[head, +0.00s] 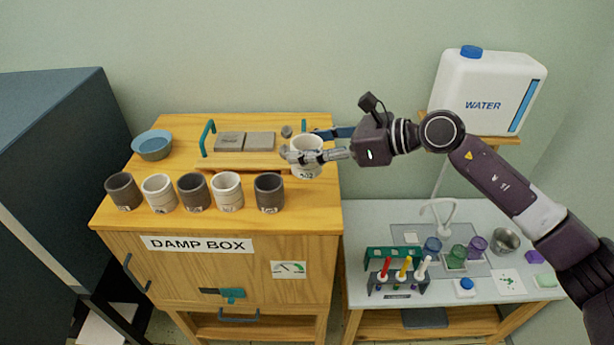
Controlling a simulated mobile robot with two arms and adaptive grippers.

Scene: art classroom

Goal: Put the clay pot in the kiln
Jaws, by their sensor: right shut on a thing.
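A cream clay pot (307,170) with dark marks on its front is at the right part of the damp box's wooden top. My right gripper (300,156) reaches in from the right and is shut on this pot near its rim. I cannot tell whether the pot touches the top or hangs just above it. A row of several grey and cream pots (193,193) stands along the front of the top. The kiln cannot be clearly identified; a large dark blue-grey cabinet (50,150) stands at the left. My left gripper is not in view.
The damp box (215,245) has a wooden lid panel with a teal handle (208,138), grey blocks (245,141) and a blue bowl (153,146) on top. At right, a table (365,225) holds a test tube rack (395,270), jars and a sink. A water jug (485,90) stands behind.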

